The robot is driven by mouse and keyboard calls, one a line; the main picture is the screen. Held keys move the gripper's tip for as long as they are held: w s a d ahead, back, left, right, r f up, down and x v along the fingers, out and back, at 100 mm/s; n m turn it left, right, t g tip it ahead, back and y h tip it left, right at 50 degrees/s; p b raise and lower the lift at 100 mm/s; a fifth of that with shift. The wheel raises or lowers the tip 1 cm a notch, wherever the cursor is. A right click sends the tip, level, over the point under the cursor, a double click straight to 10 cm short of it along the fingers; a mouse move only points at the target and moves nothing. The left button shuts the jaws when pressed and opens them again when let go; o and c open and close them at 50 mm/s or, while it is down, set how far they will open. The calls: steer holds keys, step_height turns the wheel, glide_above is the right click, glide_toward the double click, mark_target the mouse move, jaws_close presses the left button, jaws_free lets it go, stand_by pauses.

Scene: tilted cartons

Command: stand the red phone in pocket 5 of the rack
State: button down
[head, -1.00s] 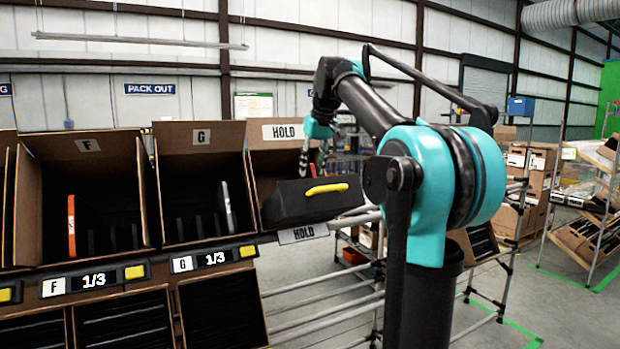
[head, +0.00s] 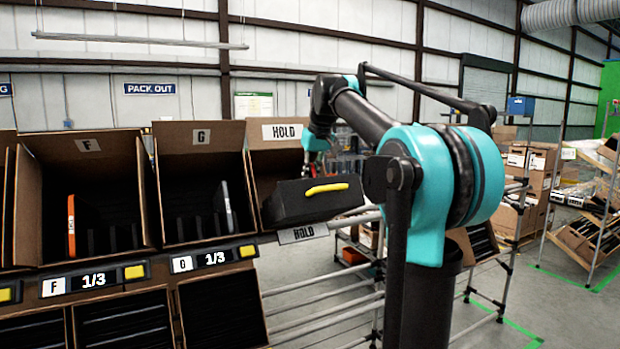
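My gripper (head: 318,162) hangs from the teal wrist just right of the HOLD carton (head: 275,170). It is small and dark here, and its fingertips are hard to make out. A small reddish patch shows by the fingers; I cannot tell whether it is the red phone. An orange-red slab (head: 71,225) stands upright at the left inside carton F (head: 30,215), among black dividers. A grey-white slab (head: 226,208) stands slightly tilted at the right inside carton G (head: 200,142). No pocket numbers can be read, so I cannot pick out pocket 5.
A black block with a yellow handle (head: 326,189) sits at the front of the HOLD carton, hiding its lower part. Labels on the front rail (head: 160,266) read F 1/3 and G 1/3. Metal rails (head: 330,290) run at right. Shelves (head: 590,220) stand farther right.

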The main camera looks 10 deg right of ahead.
steer(key=shift+r, duration=0.1)
stand_by(0.5)
steer(key=shift+w+a+r, duration=0.25)
steer(key=shift+w+r, duration=0.55)
steer(key=shift+r, duration=0.7)
steer(key=shift+w+a+r, duration=0.25)
steer(key=shift+w+r, duration=0.5)
steer(key=shift+r, duration=0.8)
steer(key=shift+w+a+r, duration=0.25)
steer(key=shift+w+r, duration=0.55)
steer(key=shift+r, duration=0.7)
